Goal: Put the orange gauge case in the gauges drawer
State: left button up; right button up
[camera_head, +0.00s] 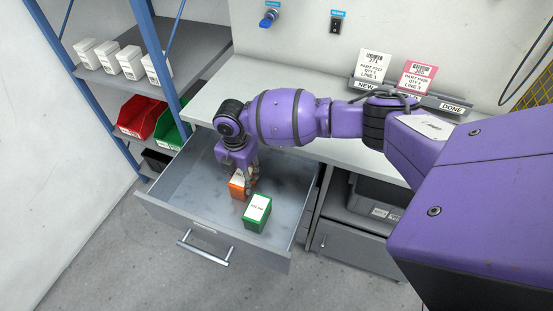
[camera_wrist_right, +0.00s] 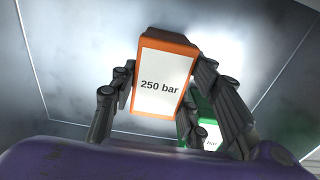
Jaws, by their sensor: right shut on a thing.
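The orange gauge case (camera_head: 238,187) is inside the open drawer (camera_head: 180,205), held low in my right gripper (camera_head: 242,178). In the right wrist view the case (camera_wrist_right: 163,82) shows a white label reading "250 bar", and the fingers of my right gripper (camera_wrist_right: 160,95) close on both its sides. Whether its underside touches the drawer floor cannot be told. A green case (camera_head: 257,213) stands in the drawer just beside it, toward the front right. It also shows in the right wrist view (camera_wrist_right: 208,130), partly behind a finger. My left gripper is not in view.
The drawer is pulled out below a grey worktop (camera_head: 220,85), with free floor on its left side. A shelf with white boxes (camera_head: 131,63), a red bin (camera_head: 141,117) and a green bin (camera_head: 172,130) stands at left. Card holders (camera_head: 413,93) stand on the worktop.

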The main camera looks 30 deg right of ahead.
aim_at(241, 175)
jog(key=shift+w, duration=0.1)
jog(key=o, duration=1.3)
jog(key=shift+o, duration=0.3)
jog(key=shift+r, duration=0.2)
pick_arm(q)
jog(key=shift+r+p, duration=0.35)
jog(key=shift+p, duration=0.05)
pick_arm(e)
notch_tip(241, 175, up, 12)
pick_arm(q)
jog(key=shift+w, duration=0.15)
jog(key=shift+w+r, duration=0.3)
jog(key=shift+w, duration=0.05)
pick_arm(e)
jog(key=shift+f, duration=0.1)
